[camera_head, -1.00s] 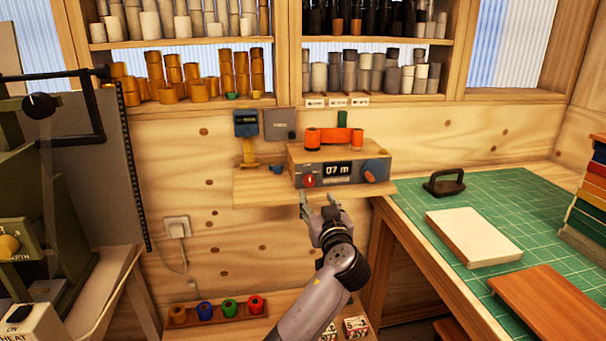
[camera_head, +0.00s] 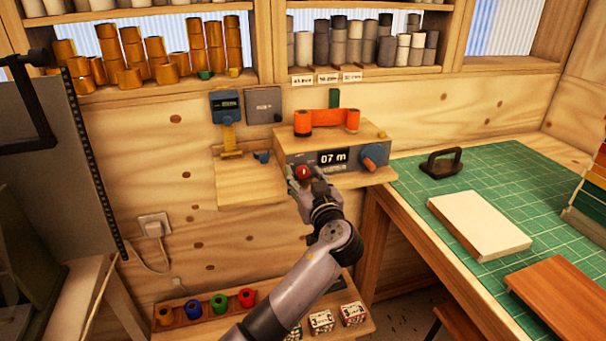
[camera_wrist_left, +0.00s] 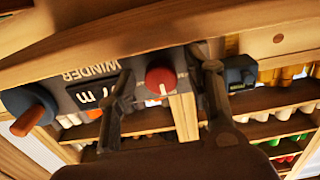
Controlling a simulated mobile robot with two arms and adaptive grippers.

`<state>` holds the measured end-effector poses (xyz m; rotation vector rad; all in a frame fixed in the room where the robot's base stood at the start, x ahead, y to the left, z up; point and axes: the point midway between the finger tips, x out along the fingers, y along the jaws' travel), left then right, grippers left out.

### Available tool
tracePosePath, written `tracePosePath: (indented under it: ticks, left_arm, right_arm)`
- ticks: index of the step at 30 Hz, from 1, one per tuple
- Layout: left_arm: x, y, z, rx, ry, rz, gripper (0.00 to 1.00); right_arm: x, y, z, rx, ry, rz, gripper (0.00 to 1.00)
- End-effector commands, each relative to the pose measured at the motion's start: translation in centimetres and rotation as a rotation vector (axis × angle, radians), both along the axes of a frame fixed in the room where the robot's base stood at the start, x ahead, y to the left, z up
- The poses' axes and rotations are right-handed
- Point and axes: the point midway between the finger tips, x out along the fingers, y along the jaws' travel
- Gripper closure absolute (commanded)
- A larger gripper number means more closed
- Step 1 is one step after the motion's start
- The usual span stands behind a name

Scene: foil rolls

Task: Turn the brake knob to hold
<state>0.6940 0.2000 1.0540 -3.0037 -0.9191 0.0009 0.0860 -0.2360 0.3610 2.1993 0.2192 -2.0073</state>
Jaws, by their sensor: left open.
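The winder (camera_head: 345,172) is a grey box with a wooden top, on a wall shelf. Its display reads "07 m". A red knob (camera_head: 303,172), apparently the brake knob, is on its front left; it also shows in the left wrist view (camera_wrist_left: 160,78) with a pale pointer mark. My left gripper (camera_head: 304,181) is open at the knob. In the left wrist view my fingers (camera_wrist_left: 168,72) stand on either side of the knob, with gaps visible. Any lettering around the knob is not readable. My right gripper is not in view.
A blue crank with an orange handle (camera_head: 373,158) is at the winder's right. Orange rolls (camera_head: 303,122) rest on top. A blue gauge (camera_head: 227,107) hangs on the wall to the left. A green cutting mat (camera_head: 500,195) covers the right table. Bare shelf (camera_head: 245,186) lies left of the winder.

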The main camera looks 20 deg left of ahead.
Motion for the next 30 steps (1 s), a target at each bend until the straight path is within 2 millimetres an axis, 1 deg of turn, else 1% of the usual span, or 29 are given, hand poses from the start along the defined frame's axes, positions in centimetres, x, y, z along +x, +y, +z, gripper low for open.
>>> tracePosePath:
  ticks: [2, 23, 30]
  left_arm:
    - [0.00, 0.00, -0.02, 0.000, 0.000, 0.000, 0.53]
    - [0.02, 0.01, 0.02, 0.000, 0.000, 0.000, 0.99]
    - [0.02, 0.01, 0.03, 0.013, 0.008, -0.001, 1.00]
  right_arm:
    - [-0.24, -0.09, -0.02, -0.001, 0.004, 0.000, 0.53]
    - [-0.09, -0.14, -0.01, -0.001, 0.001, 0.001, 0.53]
    - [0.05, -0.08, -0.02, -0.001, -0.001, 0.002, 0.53]
